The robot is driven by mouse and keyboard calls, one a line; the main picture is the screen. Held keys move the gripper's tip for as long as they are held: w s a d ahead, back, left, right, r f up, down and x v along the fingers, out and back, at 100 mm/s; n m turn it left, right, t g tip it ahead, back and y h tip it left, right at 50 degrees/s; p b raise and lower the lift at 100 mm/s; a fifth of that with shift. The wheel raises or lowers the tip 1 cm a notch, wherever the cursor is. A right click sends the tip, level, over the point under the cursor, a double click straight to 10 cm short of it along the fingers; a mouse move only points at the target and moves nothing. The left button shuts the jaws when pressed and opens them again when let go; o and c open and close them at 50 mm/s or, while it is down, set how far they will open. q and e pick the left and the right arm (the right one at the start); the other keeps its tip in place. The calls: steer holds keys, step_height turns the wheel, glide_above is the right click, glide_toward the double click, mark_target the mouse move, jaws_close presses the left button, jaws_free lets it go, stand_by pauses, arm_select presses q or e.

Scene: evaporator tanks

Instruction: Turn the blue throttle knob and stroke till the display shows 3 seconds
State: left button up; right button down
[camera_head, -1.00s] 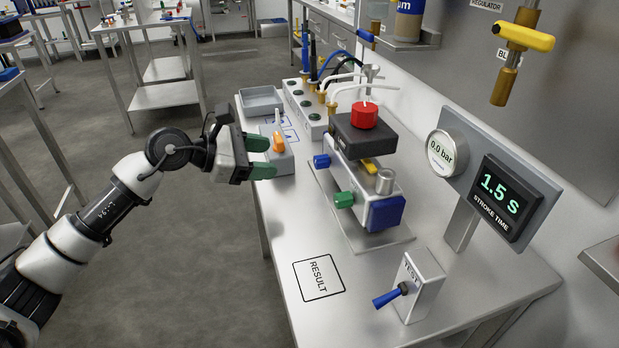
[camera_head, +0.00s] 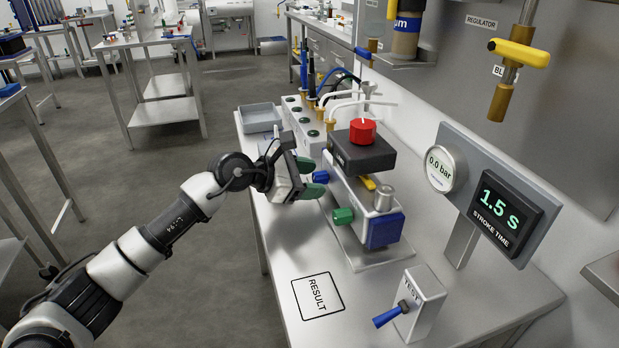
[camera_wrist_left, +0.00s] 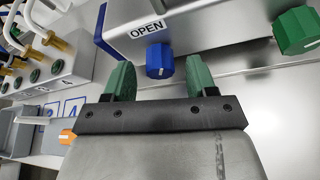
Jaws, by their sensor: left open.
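The blue throttle knob (camera_head: 321,177) sticks out of the left side of the grey valve block (camera_head: 378,197), beside a green knob (camera_head: 343,216). My left gripper (camera_head: 310,177) is open at the blue knob, its green fingers on either side of it. In the left wrist view the blue knob (camera_wrist_left: 159,60) shows between the fingertips, with a visible gap to each finger. The stroke time display (camera_head: 500,215) reads 1.5 S. The TEST box (camera_head: 421,302) has a blue lever (camera_head: 387,317). My right gripper is not in view.
A pressure gauge (camera_head: 440,168) reads 0.0 bar. A red knob (camera_head: 362,131) tops the black box on the block. A grey tray (camera_head: 260,118) and a white manifold with hoses stand behind. The RESULT square (camera_head: 317,296) is empty and the table around it is clear.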

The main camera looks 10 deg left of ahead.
arm_select(q)
steer(key=shift+c, duration=0.3)
steer(key=c, duration=0.9)
steer(key=shift+o, duration=0.2)
steer(key=shift+n+g, duration=0.3)
steer(key=shift+n, duration=0.2)
steer(key=o, duration=0.9)
steer(key=shift+a, duration=0.1)
steer(key=v, duration=1)
steer(key=shift+s+a, duration=0.15)
steer(key=shift+a, duration=0.15)
